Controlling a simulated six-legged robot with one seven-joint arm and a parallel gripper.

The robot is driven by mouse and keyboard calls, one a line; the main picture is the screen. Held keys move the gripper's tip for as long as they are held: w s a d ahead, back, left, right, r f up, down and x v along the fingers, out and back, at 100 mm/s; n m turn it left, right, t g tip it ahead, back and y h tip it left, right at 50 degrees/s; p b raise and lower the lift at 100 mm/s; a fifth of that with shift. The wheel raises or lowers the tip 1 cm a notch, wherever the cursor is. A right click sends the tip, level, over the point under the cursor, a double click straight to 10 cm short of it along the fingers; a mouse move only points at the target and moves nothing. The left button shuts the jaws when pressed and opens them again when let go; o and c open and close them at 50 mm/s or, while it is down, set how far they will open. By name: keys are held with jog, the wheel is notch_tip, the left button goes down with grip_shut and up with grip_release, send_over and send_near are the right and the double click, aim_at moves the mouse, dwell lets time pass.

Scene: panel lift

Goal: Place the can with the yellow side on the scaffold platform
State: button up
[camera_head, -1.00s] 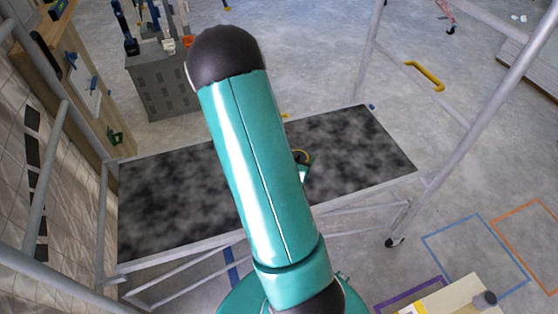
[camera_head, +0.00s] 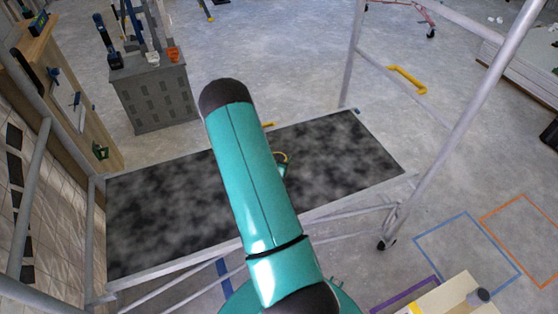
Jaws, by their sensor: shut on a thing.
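The scaffold platform (camera_head: 345,150) is a long dark mottled board with a pale frame, in the middle of the view. My teal arm crosses in front of it and hides its middle part. My gripper is hidden behind the arm, so I cannot see its jaws or anything in them. A small teal part with a yellow arc shows just right of the arm, over the platform; I cannot tell what it is. A dark grey can-like cylinder (camera_head: 478,297) stands on a pale surface at the lower right. No yellow side shows on it.
Grey scaffold posts (camera_head: 465,125) rise at the platform's right and left ends, with a yellow handle (camera_head: 408,79) at right. A grey cabinet (camera_head: 155,98) with tools stands behind. The pale surface (camera_head: 445,297) is at lower right. The visible platform areas are bare.

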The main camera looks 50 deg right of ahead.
jog(key=shift+f, duration=0.5)
jog(key=shift+f, duration=0.15)
jog(key=o, duration=1.1)
jog(key=shift+o, duration=0.2)
